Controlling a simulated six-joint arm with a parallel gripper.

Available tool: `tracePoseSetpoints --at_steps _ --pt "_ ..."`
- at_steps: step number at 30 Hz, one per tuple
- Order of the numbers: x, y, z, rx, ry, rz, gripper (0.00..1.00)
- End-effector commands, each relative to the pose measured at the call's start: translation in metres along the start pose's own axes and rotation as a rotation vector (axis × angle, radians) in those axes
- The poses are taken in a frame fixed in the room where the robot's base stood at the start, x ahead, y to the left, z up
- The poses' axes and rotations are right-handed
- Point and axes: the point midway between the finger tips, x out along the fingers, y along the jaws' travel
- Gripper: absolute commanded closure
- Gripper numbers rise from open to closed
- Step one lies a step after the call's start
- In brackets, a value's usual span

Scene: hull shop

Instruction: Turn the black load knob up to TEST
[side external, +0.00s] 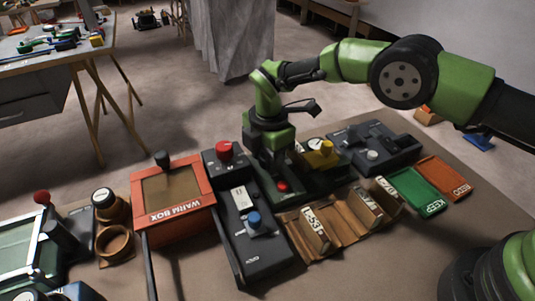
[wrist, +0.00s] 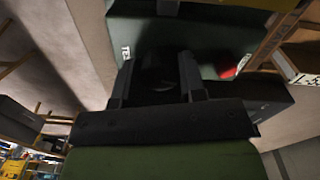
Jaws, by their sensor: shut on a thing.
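My gripper (side external: 268,165) points down over a dark green box (side external: 301,199) in the middle of the bench in the side view. In the wrist view the two fingers (wrist: 158,82) stand on either side of the black load knob (wrist: 157,70) and are shut on it. The knob is dark and its pointer cannot be made out. A small white label (wrist: 126,53) lies left of the knob on the box face; its word is not clearly legible. A red button (side external: 282,187) sits on the same box, and red shows right of the fingers in the wrist view.
Brown card holders (side external: 335,228) and green (side external: 416,193) and orange trays (side external: 446,177) lie in front.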

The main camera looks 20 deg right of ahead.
Motion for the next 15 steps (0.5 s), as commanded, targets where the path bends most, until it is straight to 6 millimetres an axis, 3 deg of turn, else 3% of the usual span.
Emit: tracePoseSetpoints --at_steps 15 --pt "-0.0001 0.0003 0.0002 0.488 -0.013 -0.002 0.86"
